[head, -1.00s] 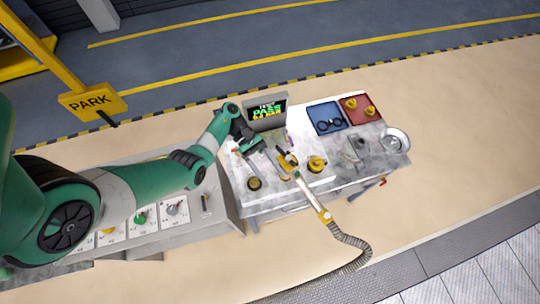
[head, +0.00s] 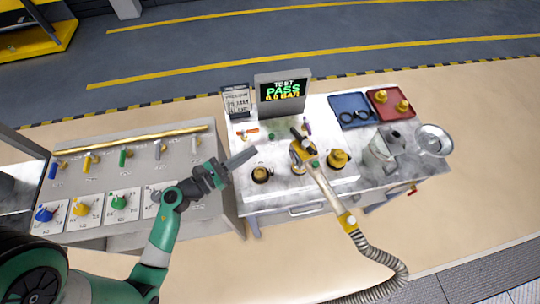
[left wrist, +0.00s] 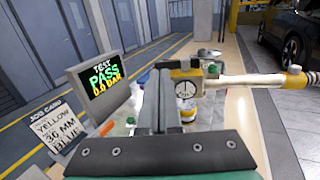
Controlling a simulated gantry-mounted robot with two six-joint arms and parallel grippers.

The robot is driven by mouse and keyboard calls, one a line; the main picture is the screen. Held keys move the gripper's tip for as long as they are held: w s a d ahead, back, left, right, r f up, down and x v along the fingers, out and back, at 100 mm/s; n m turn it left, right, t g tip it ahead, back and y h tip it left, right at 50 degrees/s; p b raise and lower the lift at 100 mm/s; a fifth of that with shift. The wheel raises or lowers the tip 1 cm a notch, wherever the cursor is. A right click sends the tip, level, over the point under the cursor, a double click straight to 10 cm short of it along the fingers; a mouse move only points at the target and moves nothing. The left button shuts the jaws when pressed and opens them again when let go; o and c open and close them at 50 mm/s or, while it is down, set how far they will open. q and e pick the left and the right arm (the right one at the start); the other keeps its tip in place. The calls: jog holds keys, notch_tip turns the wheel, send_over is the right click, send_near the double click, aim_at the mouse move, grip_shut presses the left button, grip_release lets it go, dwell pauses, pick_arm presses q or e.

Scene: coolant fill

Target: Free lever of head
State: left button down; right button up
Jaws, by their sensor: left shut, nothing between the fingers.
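The yellow fill head (head: 303,158) stands over the middle neck on the white bench, with a dark lever-like part (head: 299,134) on its top. A pale tube (head: 328,193) runs from it to a grey ribbed hose. In the left wrist view the head (left wrist: 186,82) shows a round gauge, partly hidden behind my fingers; whether the lever is latched cannot be told. My left gripper (head: 243,158) is shut and empty, left of the head and apart from it. Its closed fingers also show in the left wrist view (left wrist: 158,98). My right gripper is not in view.
A display (head: 283,92) reading PASS and a job card (head: 236,101) stand at the back. An open dark neck (head: 261,174) and a yellow-capped neck (head: 338,158) flank the head. Blue (head: 340,102) and red (head: 380,96) trays, a jug and a bowl are right.

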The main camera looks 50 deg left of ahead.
pick_arm(q)
notch_tip(320, 180, down, 4)
jog(key=d, duration=0.1)
send_near(295, 135)
jog(key=w, duration=0.7)
jog(key=shift+d+r, duration=0.3)
jog(key=shift+r, duration=0.05)
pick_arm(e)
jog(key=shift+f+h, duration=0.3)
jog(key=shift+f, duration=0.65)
pick_arm(q)
jog(key=shift+w+a+b, duration=0.1)
jog(key=shift+w+b, duration=0.25)
jog(key=shift+w, duration=0.1)
jog(key=shift+s+a+f, duration=0.1)
jog(key=shift+a+f, duration=0.05)
jog(key=shift+f, duration=0.05)
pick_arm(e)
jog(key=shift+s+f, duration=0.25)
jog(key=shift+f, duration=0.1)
pick_arm(q)
jog(key=shift+g, duration=0.3)
jog(key=shift+s, duration=0.1)
